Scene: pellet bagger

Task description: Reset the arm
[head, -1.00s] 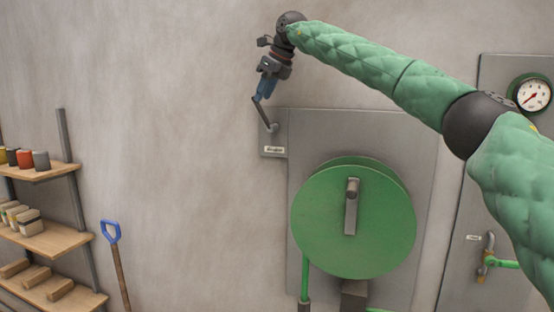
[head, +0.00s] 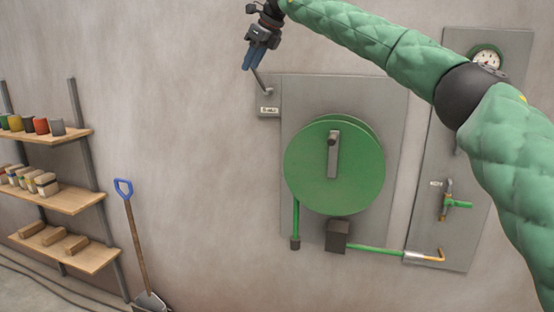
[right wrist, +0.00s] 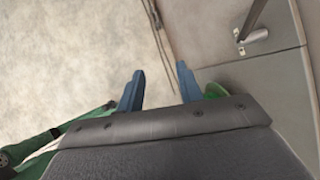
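A short grey lever (head: 261,82) stands up and to the left from a small labelled plate (head: 268,111) on the left edge of a grey wall panel. My right gripper (head: 251,65) is at the lever's upper end in the head view. In the right wrist view its two blue fingers (right wrist: 160,85) are apart with nothing seen between them. There, a grey handle (right wrist: 254,36) shows to the right, outside the fingers. I cannot tell whether a finger touches the lever. My left gripper is not in view.
A green disc (head: 345,180) with a grey crank handle (head: 333,154) is on the panel (head: 395,105). A second panel (head: 480,215) holds a gauge (head: 487,60) and a valve (head: 449,200). A shovel (head: 138,235) and shelves (head: 75,200) stand at left. The wall between is bare.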

